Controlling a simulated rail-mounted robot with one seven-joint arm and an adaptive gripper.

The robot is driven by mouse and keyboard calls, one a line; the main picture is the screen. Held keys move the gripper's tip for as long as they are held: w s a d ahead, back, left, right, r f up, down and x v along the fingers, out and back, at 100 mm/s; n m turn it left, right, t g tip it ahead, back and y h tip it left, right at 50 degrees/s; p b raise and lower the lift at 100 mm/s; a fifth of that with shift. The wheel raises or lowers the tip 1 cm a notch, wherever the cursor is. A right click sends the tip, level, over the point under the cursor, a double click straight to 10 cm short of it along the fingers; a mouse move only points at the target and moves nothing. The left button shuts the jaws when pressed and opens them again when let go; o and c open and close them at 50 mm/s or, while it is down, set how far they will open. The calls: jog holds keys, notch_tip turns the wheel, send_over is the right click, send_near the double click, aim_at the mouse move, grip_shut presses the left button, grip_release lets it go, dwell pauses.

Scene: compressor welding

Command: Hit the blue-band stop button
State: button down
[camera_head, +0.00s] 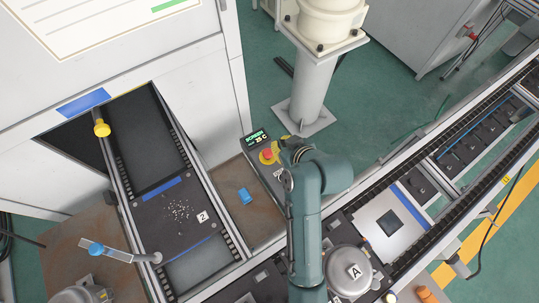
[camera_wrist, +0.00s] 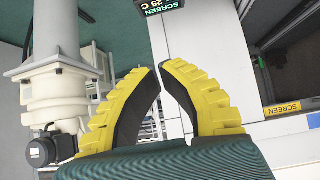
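A red push button (camera_head: 267,154) on a yellow base sits on a small control box (camera_head: 262,141) whose screen shows green text. I cannot make out a blue band on this button. My gripper (camera_head: 281,146) is just right of the button in the head view, partly hidden by my arm; the height between them is unclear. In the wrist view my gripper's yellow fingers (camera_wrist: 160,68) lean together with their tips almost meeting and nothing between them. The screen (camera_wrist: 163,5) shows at the top edge of the wrist view, but the button does not.
A yellow knob (camera_head: 101,128) is at the left machine opening. A white column (camera_head: 312,85) stands behind; conveyor rails (camera_head: 455,215) run right.

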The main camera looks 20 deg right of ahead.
jog(key=f, duration=0.2)
jog(key=shift+s+d+f+g, duration=0.1)
jog(key=shift+s+f+g, duration=0.2)
jog(key=shift+s+f, duration=0.1)
send_over(270, 151)
jog(key=f, duration=0.6)
jog(key=shift+s+f, duration=0.15)
jog(key=shift+s, duration=0.2)
jog(key=f, duration=0.3)
jog(key=shift+w+f, duration=0.25)
jog(key=shift+f, duration=0.15)
jog(key=shift+w+f, duration=0.1)
jog(key=shift+f, duration=0.3)
